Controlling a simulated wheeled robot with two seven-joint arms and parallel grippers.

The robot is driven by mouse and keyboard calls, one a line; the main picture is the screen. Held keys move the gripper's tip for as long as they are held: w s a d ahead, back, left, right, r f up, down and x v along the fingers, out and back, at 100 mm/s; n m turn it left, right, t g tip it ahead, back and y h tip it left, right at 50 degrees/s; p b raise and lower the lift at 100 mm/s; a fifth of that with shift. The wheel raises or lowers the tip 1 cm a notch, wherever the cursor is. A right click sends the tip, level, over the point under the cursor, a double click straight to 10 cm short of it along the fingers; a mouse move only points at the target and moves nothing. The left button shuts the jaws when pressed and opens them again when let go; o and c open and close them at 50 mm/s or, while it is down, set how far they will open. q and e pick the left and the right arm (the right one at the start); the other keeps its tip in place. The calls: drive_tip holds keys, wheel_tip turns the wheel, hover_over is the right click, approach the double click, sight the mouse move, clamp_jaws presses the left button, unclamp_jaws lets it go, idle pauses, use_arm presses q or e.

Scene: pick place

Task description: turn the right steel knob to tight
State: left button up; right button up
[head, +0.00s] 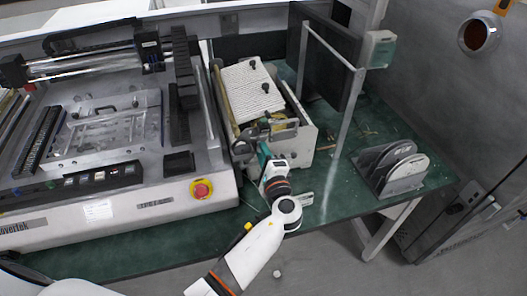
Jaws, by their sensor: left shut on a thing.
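The boxy machine with a ribbed white top (252,92) stands on the green bench, with small dark knobs on that top. Small steel-grey parts (243,147) sit at its near left corner, and the steel knob appears to be among them. My left gripper (263,150) reaches up from below to this corner and is shut on what looks like the steel knob. The gripper and its wrist partly hide the contact, so I cannot tell how far the knob is turned. My right gripper is not in view.
A large printer-like machine (110,210) with a red emergency button (201,189) stands close on the left. A metal frame post (346,115) and a rack with grey discs (403,170) are on the right. Bare green bench (345,205) lies between.

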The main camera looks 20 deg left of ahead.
use_arm(q)
drive_tip(key=shift+m+p, duration=4.6)
drive_tip(key=shift+m, duration=3)
drive_tip(key=shift+f, duration=0.1)
drive_tip(key=o, duration=0.7)
drive_tip(key=shift+o, duration=1.2)
drive_tip(key=shift+w+d, duration=0.1)
